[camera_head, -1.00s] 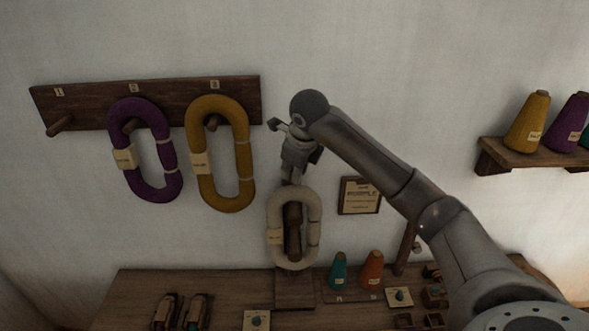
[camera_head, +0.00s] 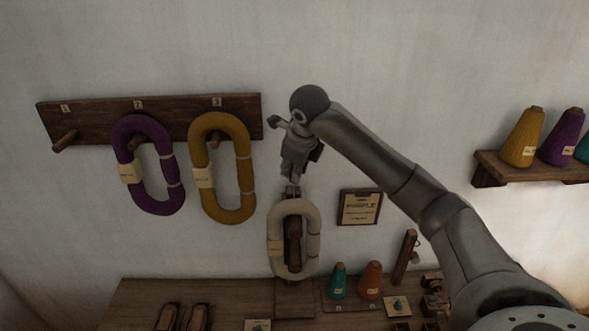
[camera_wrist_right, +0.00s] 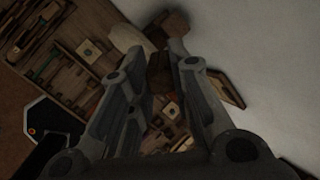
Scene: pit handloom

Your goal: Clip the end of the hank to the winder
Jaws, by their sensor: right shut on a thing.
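The cream hank (camera_head: 312,240) hangs upright as a loop around the brown wooden winder (camera_head: 294,297), above the bench. A pale part of the hank shows beside the fingertips in the right wrist view (camera_wrist_right: 128,37). My right gripper (camera_head: 291,181) points down just above the hank's top and the winder's dark upper end. Its fingers are close together in the right wrist view (camera_wrist_right: 165,45). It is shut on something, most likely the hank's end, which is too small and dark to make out. My left gripper is not in view.
A wall rack (camera_head: 90,122) holds a purple hank (camera_head: 131,197) and a mustard hank (camera_head: 245,175). A framed card (camera_head: 360,208) hangs right of the winder. Teal (camera_head: 338,281) and orange (camera_head: 370,280) cones stand on the bench (camera_head: 140,300). A shelf (camera_head: 520,172) with cones is at right.

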